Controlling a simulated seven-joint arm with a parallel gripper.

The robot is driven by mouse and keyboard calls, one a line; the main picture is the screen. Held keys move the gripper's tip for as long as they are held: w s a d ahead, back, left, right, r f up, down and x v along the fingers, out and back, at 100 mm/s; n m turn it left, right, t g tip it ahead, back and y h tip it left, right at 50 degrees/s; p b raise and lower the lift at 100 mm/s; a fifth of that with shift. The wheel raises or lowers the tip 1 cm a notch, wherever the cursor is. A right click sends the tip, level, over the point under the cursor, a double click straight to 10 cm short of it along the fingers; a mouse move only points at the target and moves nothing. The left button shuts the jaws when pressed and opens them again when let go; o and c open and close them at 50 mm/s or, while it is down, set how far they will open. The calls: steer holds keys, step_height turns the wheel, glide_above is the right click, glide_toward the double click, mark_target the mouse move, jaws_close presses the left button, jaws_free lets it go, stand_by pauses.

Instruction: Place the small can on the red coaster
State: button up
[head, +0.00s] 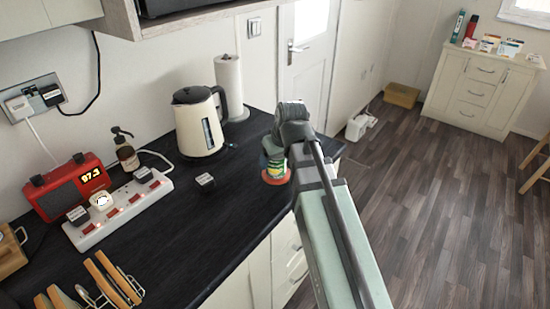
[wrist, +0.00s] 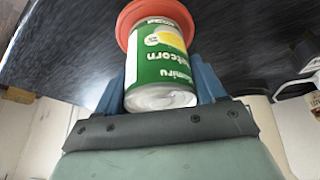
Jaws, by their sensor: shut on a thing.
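The small can (wrist: 162,62) has a green and white label and a silver end, and it is between the two blue fingers of my gripper (wrist: 162,90) in the wrist view. My gripper is shut on it. The red coaster (wrist: 130,12) shows at the can's far end in the wrist view. In the head view the can (head: 276,168) stands upright over the red coaster (head: 277,180) near the right edge of the dark counter. My gripper (head: 274,150) is around it there, partly hidden by my arm. I cannot tell whether the can touches the coaster.
A cream kettle (head: 200,125) and a paper towel roll (head: 229,88) stand behind, to the left. A small black plug (head: 206,182) lies left of the coaster. A power strip (head: 118,208), red radio (head: 70,185) and toast rack (head: 108,290) are farther left. Bare counter lies in front.

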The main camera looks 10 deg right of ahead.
steer(key=shift+f, duration=0.1)
steer(key=o, duration=1.2)
steer(key=shift+v, duration=6.15)
steer(key=shift+w, duration=0.2)
